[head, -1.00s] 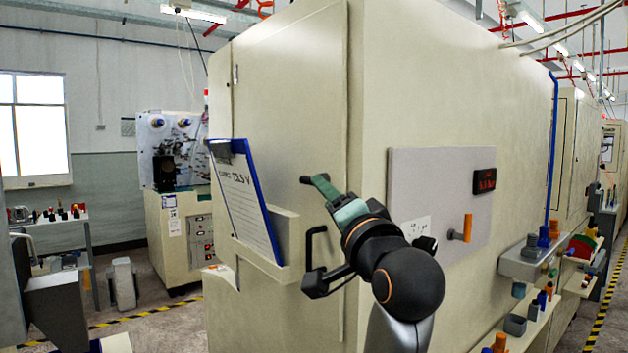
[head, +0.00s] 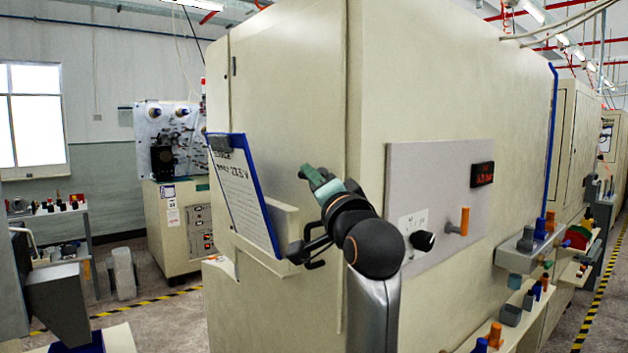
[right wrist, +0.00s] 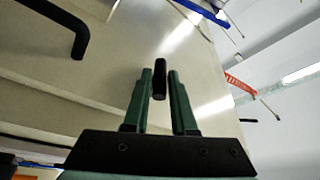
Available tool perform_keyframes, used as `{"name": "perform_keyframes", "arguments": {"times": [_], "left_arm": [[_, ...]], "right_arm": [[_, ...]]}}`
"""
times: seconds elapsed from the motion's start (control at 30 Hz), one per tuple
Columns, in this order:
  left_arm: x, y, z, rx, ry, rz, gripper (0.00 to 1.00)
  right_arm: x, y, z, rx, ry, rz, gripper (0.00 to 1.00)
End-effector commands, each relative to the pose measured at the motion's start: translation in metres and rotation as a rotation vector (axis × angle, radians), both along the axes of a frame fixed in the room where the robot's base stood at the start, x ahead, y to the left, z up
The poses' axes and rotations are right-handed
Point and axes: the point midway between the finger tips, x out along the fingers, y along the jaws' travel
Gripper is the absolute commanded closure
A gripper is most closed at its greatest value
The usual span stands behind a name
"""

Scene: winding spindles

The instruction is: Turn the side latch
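A small black latch (right wrist: 160,78) shows in the right wrist view as a short bar with its rounded end toward the camera. My right gripper (right wrist: 159,75) has its two green fingers on either side of the latch, with thin gaps showing. In the head view my right gripper (head: 312,175) reaches to the cabinet's front door (head: 290,90), near its right edge. The latch is mostly hidden there behind the fingers. My left gripper is not in view.
A black door handle (right wrist: 78,35) sits close by, below the latch in the head view. A clipboard (head: 240,190) stands in a holder left of my right gripper. The cabinet's side panel (head: 440,165) carries an orange lever (head: 464,222) and a black knob (head: 423,240).

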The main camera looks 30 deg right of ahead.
Motion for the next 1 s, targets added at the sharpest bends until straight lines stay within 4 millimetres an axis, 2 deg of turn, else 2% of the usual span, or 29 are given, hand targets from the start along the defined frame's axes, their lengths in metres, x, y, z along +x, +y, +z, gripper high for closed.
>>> {"name": "perform_keyframes", "arguments": {"times": [0.03, 0.2, 0.7, 1.0], "left_arm": [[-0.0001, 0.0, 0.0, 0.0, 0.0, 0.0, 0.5], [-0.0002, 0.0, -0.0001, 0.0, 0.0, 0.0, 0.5], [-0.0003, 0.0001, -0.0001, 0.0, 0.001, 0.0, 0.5], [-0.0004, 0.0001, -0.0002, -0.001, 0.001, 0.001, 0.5]], "right_arm": [[-0.0001, 0.0, 0.0001, 0.0, 0.0, 0.0, 0.82], [-0.0002, 0.0, 0.0, 0.0, 0.0, 0.0, 1.0], [-0.0003, 0.0001, 0.0003, 0.0, 0.012, 0.001, 1.0], [-0.001, 0.0001, 0.0044, -0.01, 0.137, 0.0, 1.0]]}}
